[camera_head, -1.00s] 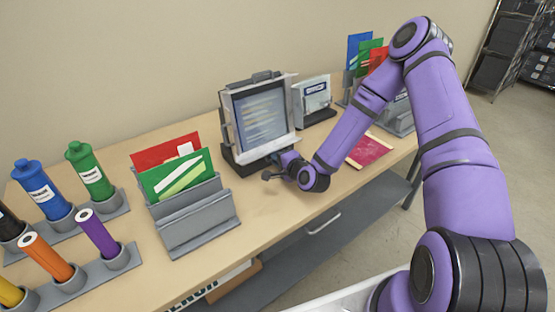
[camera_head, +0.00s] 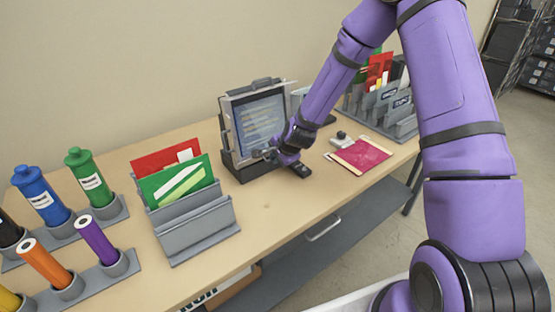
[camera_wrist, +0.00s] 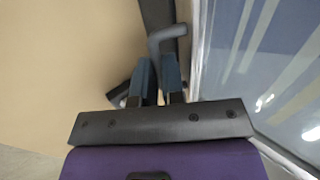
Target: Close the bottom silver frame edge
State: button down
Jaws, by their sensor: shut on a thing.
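The display frame (camera_head: 258,122) stands tilted back on its dark stand, with silver edges around a blue-grey poster. Its top and left silver edges show. The bottom silver edge is mostly hidden behind my gripper (camera_head: 268,155), which is at the frame's lower front. In the wrist view, the poster panel (camera_wrist: 262,60) and a silver edge (camera_wrist: 196,45) are to the right of my gripper (camera_wrist: 159,72). Its two blue-grey fingers are close together around the end of a grey bent bar (camera_wrist: 165,36). I cannot tell whether this bar belongs to the bottom edge.
A grey holder (camera_head: 195,225) with red and green cards stands to the left. Several colored bottles and tubes stand farther left. A pink sheet (camera_head: 362,155) lies to the right, before a grey card rack (camera_head: 395,110). The front middle of the table is clear.

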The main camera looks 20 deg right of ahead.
jog(key=shift+w+a+r+g+h, duration=0.1)
jog(key=shift+w+r+g+h, duration=0.15)
jog(key=shift+g, duration=0.35)
jog(key=shift+w+a+r+g+h, duration=0.15)
jog(key=shift+r+g, duration=0.1)
jog(key=shift+g, duration=0.35)
jog(key=shift+w+r+g+h, duration=0.15)
jog(key=shift+g+h, duration=0.05)
jog(key=shift+g, duration=0.35)
jog(key=shift+w+r+g+h, duration=0.1)
jog(key=shift+r+g+h, duration=0.1)
jog(key=shift+g, duration=0.75)
jog(key=c, duration=1.5)
grip_release()
jog(key=shift+w, duration=0.1)
jog(key=shift+r, duration=0.15)
jog(key=r, duration=0.7)
jog(key=s+r, duration=0.1)
jog(key=r, duration=0.2)
jog(key=shift+s+d+r, duration=0.1)
jog(key=shift+d+r, duration=0.15)
